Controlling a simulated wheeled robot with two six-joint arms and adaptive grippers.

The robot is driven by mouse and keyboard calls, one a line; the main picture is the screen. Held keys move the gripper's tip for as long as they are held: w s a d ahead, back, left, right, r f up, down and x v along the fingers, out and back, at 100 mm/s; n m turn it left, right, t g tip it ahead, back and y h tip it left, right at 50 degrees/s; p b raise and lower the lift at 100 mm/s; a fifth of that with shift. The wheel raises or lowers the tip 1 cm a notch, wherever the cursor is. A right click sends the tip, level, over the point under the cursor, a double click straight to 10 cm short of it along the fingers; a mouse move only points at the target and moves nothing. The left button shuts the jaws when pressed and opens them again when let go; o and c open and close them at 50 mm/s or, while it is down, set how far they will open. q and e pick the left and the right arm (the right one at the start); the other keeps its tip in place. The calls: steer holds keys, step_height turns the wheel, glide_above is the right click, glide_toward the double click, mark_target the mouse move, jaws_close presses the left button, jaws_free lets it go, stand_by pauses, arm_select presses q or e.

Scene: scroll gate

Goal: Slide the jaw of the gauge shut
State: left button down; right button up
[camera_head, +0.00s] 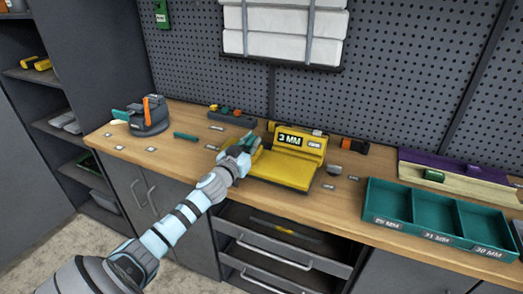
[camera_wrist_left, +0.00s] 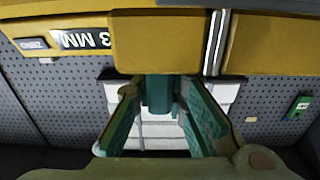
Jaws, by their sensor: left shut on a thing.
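The yellow gauge (camera_head: 285,169), with a "3 MM" label, sits on the wooden workbench near the middle of the head view. Its yellow body (camera_wrist_left: 60,40) also spans the top of the left wrist view, with a bright metal rod (camera_wrist_left: 214,43) beside a yellow block (camera_wrist_left: 270,45). My left gripper (camera_head: 247,145) is at the gauge's left end. In the wrist view its teal fingers (camera_wrist_left: 160,108) are on both sides of a teal block (camera_wrist_left: 157,92), and it is shut on this block. The fingers partly hide the gauge's left end. My right gripper is not in view.
A teal three-compartment tray (camera_head: 412,221) stands at the right, below a purple and wooden rack (camera_head: 455,178). A grey round device with an orange part (camera_head: 150,116) stands at the left. An open drawer (camera_head: 280,240) juts out below the bench.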

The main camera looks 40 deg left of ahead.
arm_select(q)
steer(key=shift+a+r, duration=0.1)
steer(key=c, duration=1.8)
jaws_free()
steer(key=shift+c, duration=0.2)
steer(key=shift+o, duration=1.2)
steer(key=shift+s+a, duration=0.15)
steer(key=shift+a, duration=0.1)
steer(key=shift+d, duration=0.1)
steer(key=shift+s+d, duration=0.1)
steer(key=shift+d, duration=0.05)
steer(key=v, duration=1.1)
steer(key=shift+s, duration=0.3)
